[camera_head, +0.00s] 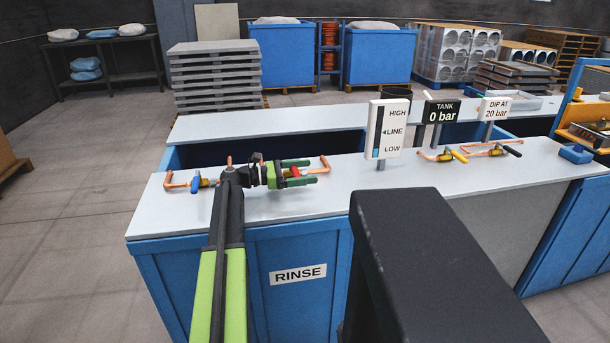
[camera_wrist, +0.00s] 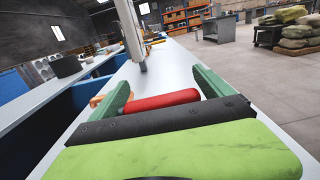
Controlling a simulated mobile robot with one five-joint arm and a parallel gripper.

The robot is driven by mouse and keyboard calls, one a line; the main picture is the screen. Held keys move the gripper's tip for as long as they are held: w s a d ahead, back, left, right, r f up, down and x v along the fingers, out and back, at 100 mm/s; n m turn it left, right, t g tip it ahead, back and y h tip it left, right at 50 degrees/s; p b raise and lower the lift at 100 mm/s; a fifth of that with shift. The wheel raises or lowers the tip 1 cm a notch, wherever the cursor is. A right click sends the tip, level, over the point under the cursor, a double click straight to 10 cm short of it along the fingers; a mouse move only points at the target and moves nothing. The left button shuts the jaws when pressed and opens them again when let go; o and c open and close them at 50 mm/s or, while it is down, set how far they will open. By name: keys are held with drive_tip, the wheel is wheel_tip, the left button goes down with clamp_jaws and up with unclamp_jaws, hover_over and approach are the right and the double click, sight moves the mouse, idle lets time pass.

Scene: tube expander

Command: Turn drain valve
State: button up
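A valve with a red handle (camera_wrist: 165,100) sits on the copper pipe (camera_head: 324,164) at the left part of the white bench top; no label marks it as the drain valve. My gripper (camera_head: 314,170) is over this pipe, its green fingers spread to the right. In the wrist view my gripper (camera_wrist: 162,88) is open, and the red handle lies crosswise between the two fingers. I cannot tell whether either finger touches it. The valve body is mostly hidden by my gripper. A blue-handled valve (camera_head: 204,183) sits on the pipe left of my wrist.
A gauge marked HIGH, LINE, LOW (camera_head: 391,128) stands right of my gripper, with blue near LOW. Farther right are yellow-handled (camera_head: 459,156) and black-handled (camera_head: 511,152) valves, a "TANK 0 bar" sign (camera_head: 441,112) and a "DIP AT 20 bar" sign (camera_head: 495,108). A blue basin (camera_head: 270,146) lies behind.

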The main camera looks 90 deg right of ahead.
drive_tip(key=shift+r, duration=0.1)
drive_tip(key=shift+r+p, duration=0.35)
drive_tip(key=shift+p, duration=0.1)
drive_tip(key=s+a+r+p, duration=0.7)
drive_tip(key=s+r+p, duration=0.2)
drive_tip(key=r+p, duration=0.1)
drive_tip(key=shift+a, duration=0.2)
